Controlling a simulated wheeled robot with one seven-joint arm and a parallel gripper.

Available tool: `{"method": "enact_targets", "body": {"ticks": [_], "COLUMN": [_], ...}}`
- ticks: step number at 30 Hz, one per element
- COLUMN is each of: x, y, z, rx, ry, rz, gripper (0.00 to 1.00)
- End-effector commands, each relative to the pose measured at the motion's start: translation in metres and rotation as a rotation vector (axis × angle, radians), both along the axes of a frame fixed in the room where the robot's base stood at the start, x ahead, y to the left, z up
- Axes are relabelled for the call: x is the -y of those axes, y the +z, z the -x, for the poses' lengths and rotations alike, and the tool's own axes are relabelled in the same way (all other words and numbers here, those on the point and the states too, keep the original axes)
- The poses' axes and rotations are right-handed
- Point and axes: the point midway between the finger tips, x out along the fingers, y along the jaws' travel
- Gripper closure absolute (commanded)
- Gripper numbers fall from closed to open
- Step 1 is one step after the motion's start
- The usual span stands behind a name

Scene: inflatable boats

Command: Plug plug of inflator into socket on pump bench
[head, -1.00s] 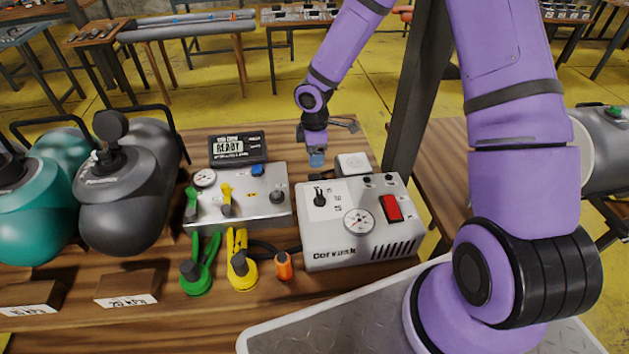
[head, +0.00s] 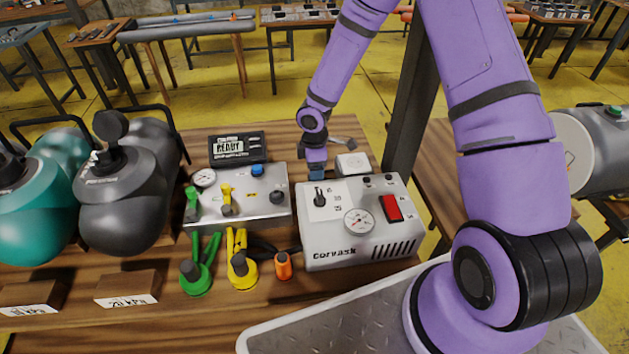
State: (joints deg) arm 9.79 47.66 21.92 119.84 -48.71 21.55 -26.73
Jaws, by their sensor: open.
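The inflator (head: 335,250) is a light grey box marked Corvask, with a gauge, a black knob and a red switch, at the front right of the wooden pump bench (head: 215,305). My gripper (head: 317,175) is open and points down just behind the inflator's rear left corner. A small blue part shows at its tip; I cannot tell if it is a fingertip or something between the fingers. A small white box (head: 352,164) sits right of the gripper, behind the inflator, and may be the socket. I cannot make out the plug; the inflator and the gripper hide that area.
Left of the inflator stands a metal control panel (head: 260,210) with coloured valves, and a READY display (head: 238,147) behind it. Green (head: 197,280), yellow (head: 241,272) and orange (head: 283,266) fittings lie in front. A dark post (head: 413,110) rises right of the bench.

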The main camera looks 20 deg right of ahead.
Motion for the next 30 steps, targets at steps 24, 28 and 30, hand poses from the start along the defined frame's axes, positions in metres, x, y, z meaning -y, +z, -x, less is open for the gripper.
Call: {"method": "enact_targets", "body": {"ticks": [24, 28, 30], "x": [0.003, 0.003, 0.003], "y": [-0.051, -0.051, -0.051], "z": [-0.007, -0.007, -0.007], "rx": [0.001, 0.001, 0.001], "ry": [0.0, 0.0, 0.0], "rz": [0.0, 0.0, 0.0], "gripper": [0.32, 0.59, 0.76]}}
